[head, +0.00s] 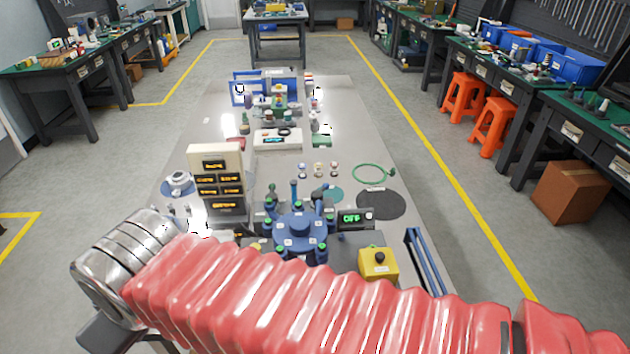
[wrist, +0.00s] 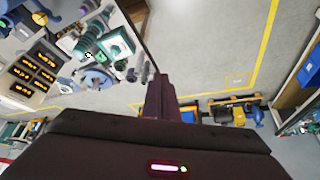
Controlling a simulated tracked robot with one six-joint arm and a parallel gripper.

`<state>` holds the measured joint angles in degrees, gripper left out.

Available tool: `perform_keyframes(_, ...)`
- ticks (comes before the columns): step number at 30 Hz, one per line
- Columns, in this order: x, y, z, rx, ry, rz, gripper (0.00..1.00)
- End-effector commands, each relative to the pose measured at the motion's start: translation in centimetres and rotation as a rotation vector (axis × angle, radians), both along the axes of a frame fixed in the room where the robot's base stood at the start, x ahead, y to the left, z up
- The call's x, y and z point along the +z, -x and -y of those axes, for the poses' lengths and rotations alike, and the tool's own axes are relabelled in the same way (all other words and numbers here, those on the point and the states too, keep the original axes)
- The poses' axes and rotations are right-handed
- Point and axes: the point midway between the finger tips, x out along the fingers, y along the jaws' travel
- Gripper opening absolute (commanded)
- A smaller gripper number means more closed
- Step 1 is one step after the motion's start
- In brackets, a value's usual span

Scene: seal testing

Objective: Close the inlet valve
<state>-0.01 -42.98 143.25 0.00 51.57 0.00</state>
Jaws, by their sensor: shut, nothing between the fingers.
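The blue round test rig (head: 298,232) stands near the front of the grey table, with several green-topped fittings around its rim. I cannot tell which fitting is the inlet valve. My red-sleeved arm crosses the front of the head view and hides the table's near edge. My gripper shows in the wrist view (wrist: 161,84) as dark fingers, shut and empty. It is over the floor beside the table's edge, apart from the rig. A green fitting (wrist: 92,44) with a teal-edged square block (wrist: 120,45) shows at upper left there.
A cream panel with orange displays (head: 216,182) stands left of the rig. A small green-lit display (head: 354,218) and a yellow button box (head: 378,263) are to its right. A blue round base (head: 178,187) lies left of the panel. Open floor surrounds the table.

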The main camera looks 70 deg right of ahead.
Motion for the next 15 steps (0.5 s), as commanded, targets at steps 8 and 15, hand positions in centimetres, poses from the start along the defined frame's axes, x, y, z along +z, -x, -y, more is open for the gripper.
perform_keyframes(8, 0.5, -0.6, 0.4, -0.019, 0.001, -0.006, 0.00)
perform_keyframes(15, 2.7, -3.5, 3.3, -0.120, 0.008, -0.044, 0.00)
